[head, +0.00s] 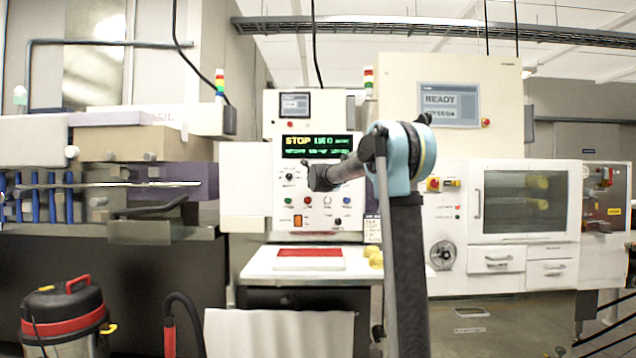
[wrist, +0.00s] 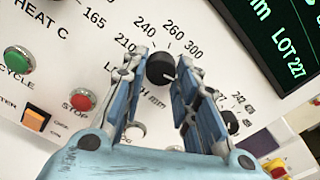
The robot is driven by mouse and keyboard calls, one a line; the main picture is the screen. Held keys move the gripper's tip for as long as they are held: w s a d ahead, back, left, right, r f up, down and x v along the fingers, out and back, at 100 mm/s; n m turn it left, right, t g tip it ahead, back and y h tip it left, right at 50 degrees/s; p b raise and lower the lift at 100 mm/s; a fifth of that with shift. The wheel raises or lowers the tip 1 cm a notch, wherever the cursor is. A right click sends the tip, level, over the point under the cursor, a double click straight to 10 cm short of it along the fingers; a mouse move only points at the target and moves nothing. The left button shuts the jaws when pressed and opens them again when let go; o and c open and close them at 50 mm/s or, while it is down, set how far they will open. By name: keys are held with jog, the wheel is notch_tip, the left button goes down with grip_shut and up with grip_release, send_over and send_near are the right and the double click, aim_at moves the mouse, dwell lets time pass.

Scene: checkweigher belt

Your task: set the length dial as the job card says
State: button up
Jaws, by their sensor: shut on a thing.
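The length dial (wrist: 160,68) is a black round knob on the white panel, in the wrist view. Printed numbers 210, 240, 260 and 300 run around its upper side. A small white mark on the knob points to the lower right of the picture; I cannot tell the exact value. My gripper (wrist: 161,74) has its blue-grey fingers on both sides of the knob, shut on it. The word under the dial is partly hidden by a finger. In the head view my arm hides the dial. A small paper (head: 372,229) beside the panel is too small to read.
Near the dial are a green button (wrist: 19,59), a red stop button (wrist: 82,101), an orange switch (wrist: 36,118) and another black knob (wrist: 230,122). A display (wrist: 282,38) reads LOT 227. A red pad (head: 309,253) lies on the white shelf below.

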jog(key=shift+a+m, duration=0.1)
jog(key=shift+m, duration=3.6)
jog(key=o, duration=1.1)
jog(key=shift+w, duration=0.1)
jog(key=shift+c, duration=0.2)
jog(key=s, duration=1.2)
jog(key=shift+a, duration=0.2)
